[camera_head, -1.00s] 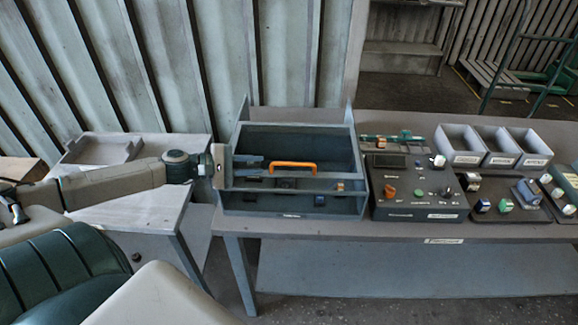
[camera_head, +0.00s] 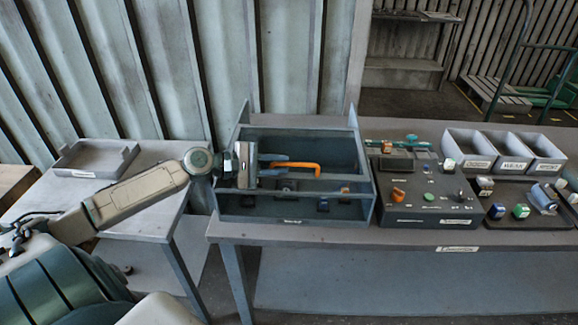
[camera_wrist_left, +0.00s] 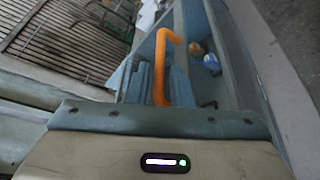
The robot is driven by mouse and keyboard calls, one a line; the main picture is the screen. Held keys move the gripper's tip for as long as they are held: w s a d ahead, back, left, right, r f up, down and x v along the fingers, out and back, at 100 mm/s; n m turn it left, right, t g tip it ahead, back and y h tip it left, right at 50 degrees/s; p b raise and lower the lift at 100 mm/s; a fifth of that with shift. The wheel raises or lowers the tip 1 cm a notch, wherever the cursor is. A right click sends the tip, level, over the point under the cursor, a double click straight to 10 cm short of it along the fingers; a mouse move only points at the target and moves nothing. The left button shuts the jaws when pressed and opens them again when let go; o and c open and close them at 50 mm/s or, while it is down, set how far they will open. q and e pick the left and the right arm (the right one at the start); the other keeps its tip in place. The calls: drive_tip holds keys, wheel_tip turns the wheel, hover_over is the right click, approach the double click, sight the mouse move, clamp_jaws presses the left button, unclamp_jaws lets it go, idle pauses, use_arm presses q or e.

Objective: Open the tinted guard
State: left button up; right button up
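The blower housing (camera_head: 290,209) is a blue-grey box on the bench. Its tinted guard (camera_head: 340,151) is a dark see-through panel over the box and looks closed. An orange bar handle (camera_head: 305,165) sits on the guard. My left gripper (camera_head: 275,165) reaches in from the left, its fingers apart at the handle's left end. In the left wrist view the handle (camera_wrist_left: 166,50) runs down between the blue-grey fingers (camera_wrist_left: 158,82). I cannot tell whether they touch it. My right gripper is not in view.
Right of the housing stand a dark control box (camera_head: 425,195) with an orange knob and several grey bins (camera_head: 505,165). Small blocks lie on a dark tray (camera_head: 520,215). A grey tray (camera_head: 95,158) rests on the left side table. Two posts rise at the housing's back corners.

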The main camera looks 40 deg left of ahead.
sight(284, 165)
use_arm(q)
drive_tip(key=shift+p+x, duration=0.35)
drive_tip(key=shift+x, duration=0.7)
drive_tip(key=shift+w+d+f, duration=0.2)
drive_tip(key=shift+w+d, duration=0.15)
drive_tip(key=shift+w, duration=0.15)
clamp_jaws()
